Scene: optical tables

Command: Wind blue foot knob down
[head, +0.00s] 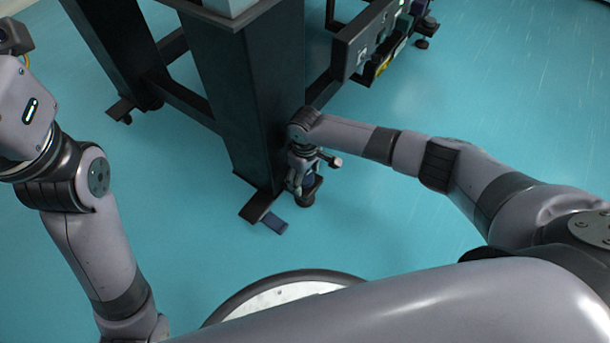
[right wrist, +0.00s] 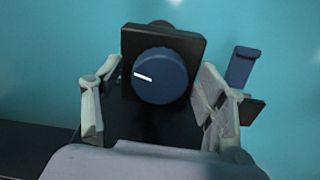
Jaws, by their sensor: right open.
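The blue foot knob (right wrist: 160,76) is round and dark blue, with a white mark on its face pointing left. It sits on a black square plate (right wrist: 190,45) in the right wrist view. My right gripper (right wrist: 160,70) is open, with one finger left of the knob and the other right of it. A gap shows between each finger and the knob. In the head view my right gripper (head: 303,168) is low beside the foot of the dark table leg (head: 240,105), and it largely hides the knob. My left arm shows at the left; its fingers are out of frame.
A blue tab (right wrist: 242,66) stands right of the right finger; a blue tab also shows on the floor side of the leg in the head view (head: 273,222). A rack of equipment (head: 370,40) hangs behind. The turquoise floor (head: 450,95) is open to the right.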

